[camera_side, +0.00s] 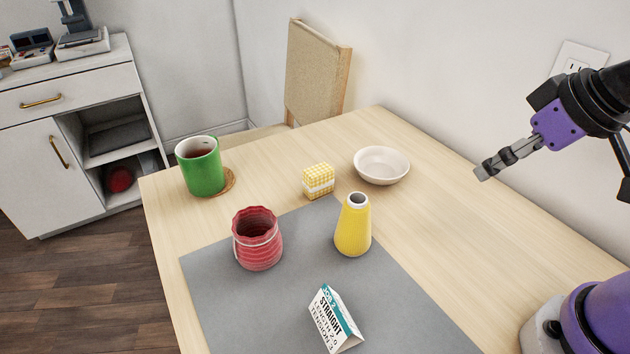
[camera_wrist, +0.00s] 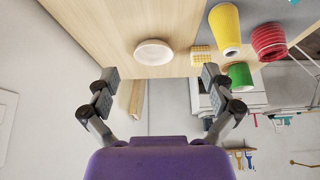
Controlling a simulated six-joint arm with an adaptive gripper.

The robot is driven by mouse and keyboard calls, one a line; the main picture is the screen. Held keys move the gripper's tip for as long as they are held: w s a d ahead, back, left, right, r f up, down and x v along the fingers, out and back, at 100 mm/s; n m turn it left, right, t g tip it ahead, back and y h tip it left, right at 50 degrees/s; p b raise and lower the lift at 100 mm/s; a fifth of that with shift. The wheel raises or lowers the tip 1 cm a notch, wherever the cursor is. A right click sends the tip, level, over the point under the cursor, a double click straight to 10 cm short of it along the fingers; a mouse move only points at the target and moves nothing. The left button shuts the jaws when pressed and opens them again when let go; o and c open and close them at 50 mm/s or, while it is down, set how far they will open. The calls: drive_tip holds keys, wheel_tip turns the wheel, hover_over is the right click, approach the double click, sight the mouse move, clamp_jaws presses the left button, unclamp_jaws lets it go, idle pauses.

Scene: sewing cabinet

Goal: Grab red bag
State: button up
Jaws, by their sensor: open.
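A red, ribbed, open-topped container (camera_side: 258,240) with a pale cord or handle around its side stands upright on the grey mat (camera_side: 215,295). It is the red thing on the table; it looks more like a soft-sided pot than a plain bag. It also shows at the upper right of the wrist view (camera_wrist: 269,42). My gripper (camera_side: 483,172) is at the right of the side view, raised above the table and well apart from the red container. In the wrist view the two fingers (camera_wrist: 160,74) are spread with nothing between them.
A yellow vase (camera_side: 353,228) stands right of the red container, towards my gripper. A green mug (camera_side: 200,170), yellow checked block (camera_side: 318,181) and white bowl (camera_side: 381,166) stand behind. A folded card (camera_side: 335,318) is in front. The table's right side is clear.

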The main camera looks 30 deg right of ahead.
drive_tip(key=shift+w, duration=0.1)
drive_tip(key=n+g+y, duration=0.3)
drive_tip(key=n, duration=0.7)
hover_over(254, 223)
drive_tip(key=s, duration=0.5)
wheel_tip(254, 223, down, 7)
drive_tip(key=x, duration=0.5)
drive_tip(key=shift+w+d+f, duration=0.25)
drive_tip(key=shift+w+f, duration=0.1)
drive_tip(key=shift+w, duration=0.05)
drive_tip(key=c, duration=1)
